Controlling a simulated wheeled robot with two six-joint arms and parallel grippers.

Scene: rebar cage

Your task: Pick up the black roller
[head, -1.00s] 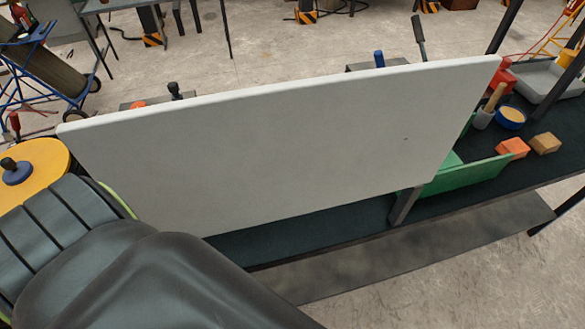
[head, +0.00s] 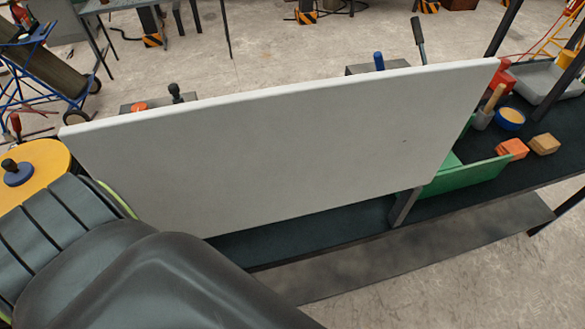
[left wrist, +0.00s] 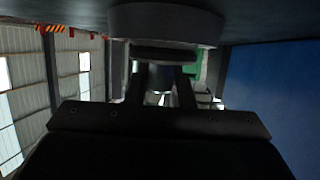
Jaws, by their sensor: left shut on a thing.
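My left gripper (left wrist: 162,90) shows in the left wrist view, with two dark fingers shut on a dark thing (left wrist: 163,54) at their tips. The thing looks like a short dark bar lying across the fingers. It is too dim to tell whether this is the black roller. A rounded grey part (left wrist: 165,22) sits just above it. In the head view only my left arm shows at lower left, and the gripper is hidden. A dark upright handle (head: 419,38) sticks up behind the white panel, its lower end hidden. My right gripper is not in view.
A large white panel (head: 270,150) stands tilted across the dark bench (head: 300,229) and hides much of it. A green tray (head: 465,175), orange and tan blocks (head: 512,149) and a blue bowl (head: 510,118) are at right. A yellow round thing (head: 45,160) is at left.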

